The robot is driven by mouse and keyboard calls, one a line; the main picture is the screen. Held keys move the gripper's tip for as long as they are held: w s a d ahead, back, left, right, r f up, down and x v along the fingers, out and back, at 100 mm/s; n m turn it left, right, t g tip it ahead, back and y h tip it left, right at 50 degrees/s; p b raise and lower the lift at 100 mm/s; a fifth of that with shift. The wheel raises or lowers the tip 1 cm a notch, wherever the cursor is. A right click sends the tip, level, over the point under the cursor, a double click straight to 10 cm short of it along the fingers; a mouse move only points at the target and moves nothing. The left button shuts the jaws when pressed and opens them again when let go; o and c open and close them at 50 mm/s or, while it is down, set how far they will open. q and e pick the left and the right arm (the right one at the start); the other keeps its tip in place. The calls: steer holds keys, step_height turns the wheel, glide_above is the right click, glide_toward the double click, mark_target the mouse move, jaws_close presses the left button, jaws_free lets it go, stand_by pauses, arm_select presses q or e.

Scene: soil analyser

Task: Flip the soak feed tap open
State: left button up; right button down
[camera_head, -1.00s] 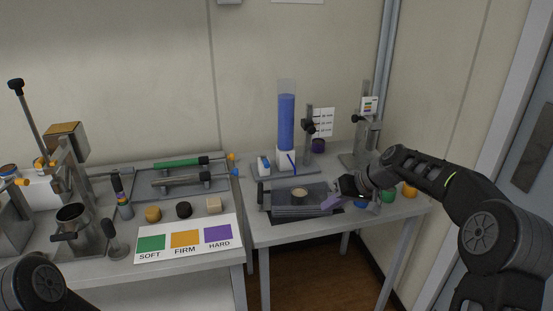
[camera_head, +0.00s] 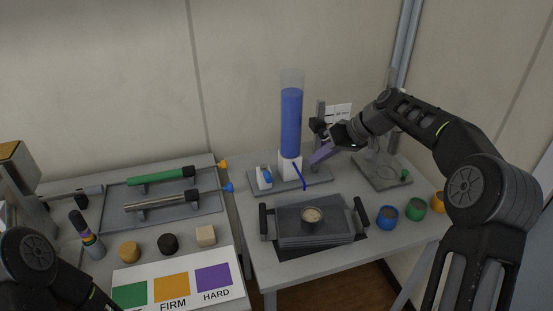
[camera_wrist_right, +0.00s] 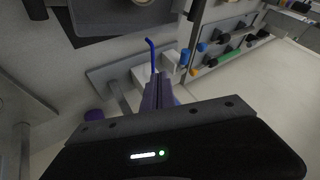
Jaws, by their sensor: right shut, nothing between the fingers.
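A clear column of blue liquid (camera_head: 291,120) stands on a white block (camera_head: 290,166) at the back of the right table. A thin blue lever (camera_head: 299,177), which looks like the feed tap, slants down from the block's front. The lever also shows in the right wrist view (camera_wrist_right: 152,54), beyond the fingertips. My right gripper (camera_head: 316,157), with purple fingers, is shut and empty, just right of the block and lever and apart from the lever. Its closed fingers show in the wrist view (camera_wrist_right: 160,90). My left arm shows at the lower left; its gripper is out of view.
A small white and blue piece (camera_head: 264,177) stands left of the block. In front is a dark tray (camera_head: 290,236) with upright handles and a round sample cup (camera_head: 312,218). Blue (camera_head: 387,217), green (camera_head: 415,209) and orange cups stand at right. A grey stand (camera_head: 320,120) rises behind the gripper.

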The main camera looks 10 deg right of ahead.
mark_target(267, 174)
stand_by(0.3)
steer(key=p+x, duration=0.1)
steer(key=x, duration=0.9)
steer(key=a, duration=0.1)
steer(key=a+p, duration=0.1)
steer(key=shift+a+r, duration=0.3)
steer(key=shift+s+a, duration=0.1)
steer(key=shift+a, duration=0.55)
